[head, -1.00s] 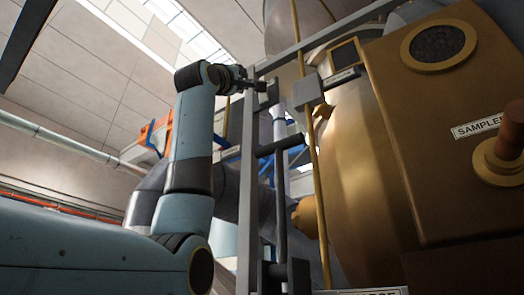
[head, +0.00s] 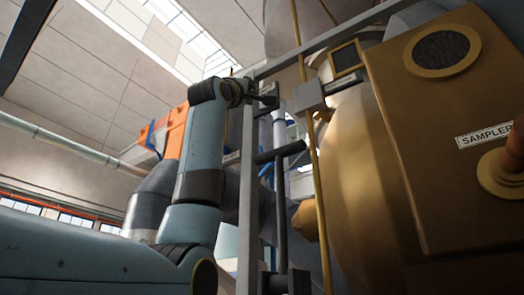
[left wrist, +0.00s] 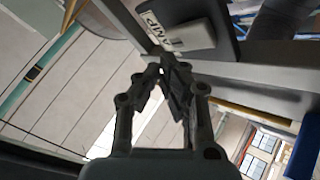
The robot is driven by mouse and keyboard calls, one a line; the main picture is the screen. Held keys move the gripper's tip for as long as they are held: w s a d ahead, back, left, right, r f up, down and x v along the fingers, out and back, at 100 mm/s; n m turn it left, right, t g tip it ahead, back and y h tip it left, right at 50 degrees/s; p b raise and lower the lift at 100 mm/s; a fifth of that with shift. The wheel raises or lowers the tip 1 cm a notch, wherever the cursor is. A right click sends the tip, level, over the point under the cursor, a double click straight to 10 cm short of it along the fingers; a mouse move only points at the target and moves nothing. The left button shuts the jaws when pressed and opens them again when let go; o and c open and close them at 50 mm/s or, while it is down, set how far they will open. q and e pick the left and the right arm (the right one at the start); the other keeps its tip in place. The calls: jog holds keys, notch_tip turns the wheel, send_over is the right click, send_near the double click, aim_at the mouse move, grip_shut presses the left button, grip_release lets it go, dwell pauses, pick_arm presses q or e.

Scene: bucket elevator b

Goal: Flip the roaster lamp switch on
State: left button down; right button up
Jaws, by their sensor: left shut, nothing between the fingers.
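The switch lever cannot be made out. In the head view, my left gripper (head: 258,98) is small and dark at the grey upright post, by a small dark box (head: 270,93). My right gripper is not in view.
The grey post (head: 247,190) and a slanting grey bar (head: 330,38) frame the spot. A brass rod (head: 316,175) with a grey box (head: 308,95) stands to the right. Behind are the brass drum (head: 355,170) and a brown panel with a "SAMPLER" label (head: 485,136).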

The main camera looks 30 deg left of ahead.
pick_arm(q)
jog(key=shift+w+r, duration=0.1)
jog(key=shift+w, duration=0.05)
dwell(0.8)
jog(key=shift+w, duration=0.25)
jog(key=shift+w+p, duration=0.4)
dwell(0.6)
jog(key=shift+s, duration=0.15)
jog(key=shift+s+b, duration=0.55)
jog(key=shift+s, duration=0.15)
jog(key=shift+s, duration=0.1)
jog(key=s+b, duration=0.2)
jog(key=s, duration=0.1)
jog(key=s+f+b, duration=0.1)
jog(key=shift+s+a, duration=0.2)
jog(key=shift+s, duration=0.2)
